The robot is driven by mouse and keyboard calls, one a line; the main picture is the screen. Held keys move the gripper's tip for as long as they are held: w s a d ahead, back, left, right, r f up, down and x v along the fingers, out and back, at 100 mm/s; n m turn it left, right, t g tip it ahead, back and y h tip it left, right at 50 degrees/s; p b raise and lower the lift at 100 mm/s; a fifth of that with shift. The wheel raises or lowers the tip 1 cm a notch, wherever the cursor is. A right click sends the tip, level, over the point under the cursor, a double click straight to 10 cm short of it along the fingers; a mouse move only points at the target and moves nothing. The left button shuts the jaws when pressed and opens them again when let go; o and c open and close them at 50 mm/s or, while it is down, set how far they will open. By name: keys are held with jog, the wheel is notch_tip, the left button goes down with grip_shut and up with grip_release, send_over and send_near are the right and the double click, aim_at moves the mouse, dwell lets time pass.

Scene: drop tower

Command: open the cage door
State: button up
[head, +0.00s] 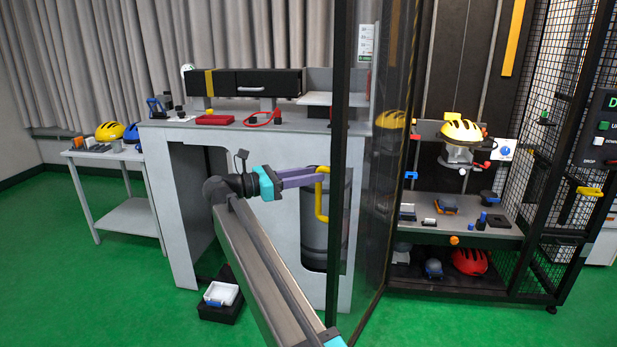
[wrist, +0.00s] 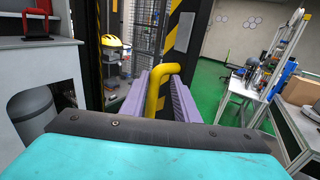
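The cage door (head: 372,150) is a tall clear panel in a dark frame. It stands swung out from the cage (head: 565,130), with its near upright towards me and the cage front open to its right. A yellow bar handle (head: 321,204) sits at the door's near edge; it also shows in the wrist view (wrist: 155,95). My gripper (head: 318,178) has purple fingers closed around the upper part of the handle. In the wrist view the bar stands between the two fingers (wrist: 161,88), with little or no gap. The far side of the grip is hidden.
A grey workbench (head: 240,130) with a black drawer unit stands behind my arm. Inside the cage, a yellow helmet (head: 461,132) sits on a stand above a shelf. A black box with a white tray (head: 221,293) lies on the floor. Green floor is clear at left.

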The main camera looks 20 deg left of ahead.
jog(key=s+d+r+b, duration=0.1)
jog(key=s+d, duration=0.4)
jog(key=s, duration=0.4)
jog(key=shift+s+d+b, duration=0.25)
jog(key=shift+s+b, duration=0.05)
dwell(0.5)
